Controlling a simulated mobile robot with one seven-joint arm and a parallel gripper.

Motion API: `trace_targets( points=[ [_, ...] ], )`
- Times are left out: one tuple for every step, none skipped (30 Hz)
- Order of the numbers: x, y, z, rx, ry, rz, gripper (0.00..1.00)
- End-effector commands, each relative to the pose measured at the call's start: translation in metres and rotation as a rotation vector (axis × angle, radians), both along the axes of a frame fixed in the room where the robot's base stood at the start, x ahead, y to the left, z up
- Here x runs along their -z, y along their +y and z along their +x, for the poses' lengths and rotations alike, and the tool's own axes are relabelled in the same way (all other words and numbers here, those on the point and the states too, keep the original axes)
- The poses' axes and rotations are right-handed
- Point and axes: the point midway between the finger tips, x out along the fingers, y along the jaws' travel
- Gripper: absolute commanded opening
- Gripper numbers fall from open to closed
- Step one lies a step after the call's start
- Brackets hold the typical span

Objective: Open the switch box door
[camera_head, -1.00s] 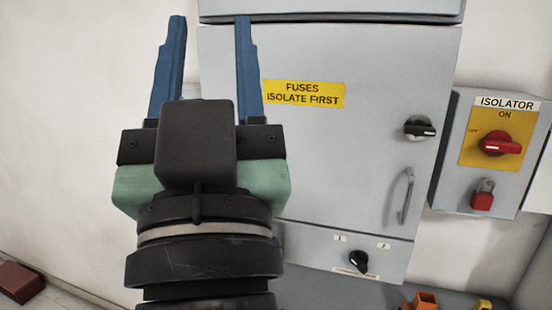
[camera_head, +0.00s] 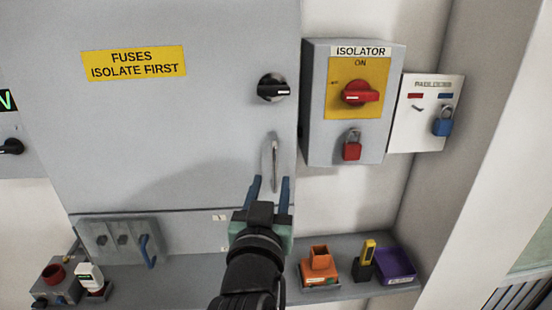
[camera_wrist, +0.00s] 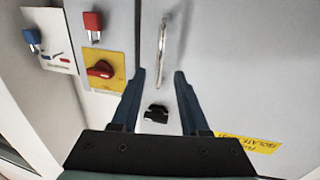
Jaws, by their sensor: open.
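The grey switch box door (camera_head: 190,130) is shut and carries a yellow "FUSES ISOLATE FIRST" label (camera_head: 134,62). Its upright metal handle (camera_head: 275,158) is near the door's right edge, below a black rotary knob (camera_head: 271,88). My gripper (camera_head: 270,183) is open at the lower end of the handle, in front of the door. In the wrist view, which is turned over, the handle (camera_wrist: 162,42) lies in line with the gap between the open fingers (camera_wrist: 160,74). Nothing is held. I cannot tell whether the fingers touch the handle or door.
The isolator box (camera_head: 316,120), with a red switch (camera_head: 361,93) and red padlock (camera_head: 352,146), is right of the door. A white padlock board (camera_head: 420,125) is further right. A shelf (camera_head: 345,289) below holds an orange item (camera_head: 319,266) and a purple tray (camera_head: 395,264).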

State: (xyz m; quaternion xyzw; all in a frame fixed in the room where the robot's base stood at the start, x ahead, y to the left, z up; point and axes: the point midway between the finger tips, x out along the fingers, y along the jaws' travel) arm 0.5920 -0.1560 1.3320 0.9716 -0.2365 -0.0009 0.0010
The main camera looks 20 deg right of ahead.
Motion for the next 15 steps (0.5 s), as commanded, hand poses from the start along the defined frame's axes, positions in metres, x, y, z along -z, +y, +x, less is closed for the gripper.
trace_targets(
  points=[
    [-0.003,-0.005,0.008,0.001,0.001,0.0,0.45],
    [-0.004,-0.007,0.013,0.001,0.001,0.0,0.45],
    [-0.004,-0.011,0.019,0.002,0.0,0.0,0.45],
    [-0.003,-0.013,0.023,0.002,0.001,0.0,0.45],
    [-0.004,-0.015,0.027,0.001,0.0,-0.001,0.45],
    [-0.003,-0.017,0.033,0.001,0.001,0.0,0.45],
    [-0.003,-0.019,0.036,0.001,0.0,-0.001,0.45],
    [-0.003,-0.021,0.04,0.0,0.0,-0.001,0.45],
    [-0.003,-0.023,0.044,0.0,0.0,0.0,0.45],
    [-0.002,-0.024,0.047,0.0,0.0,0.0,0.45],
    [-0.002,-0.026,0.049,0.0,-0.001,0.0,0.45],
    [-0.002,-0.027,0.052,0.0,-0.001,0.0,0.45],
    [-0.002,-0.028,0.054,0.0,-0.001,0.0,0.45],
    [-0.001,-0.029,0.056,0.0,0.0,0.0,0.45],
    [-0.001,-0.03,0.058,0.0,-0.001,0.0,0.45]
  ],
)
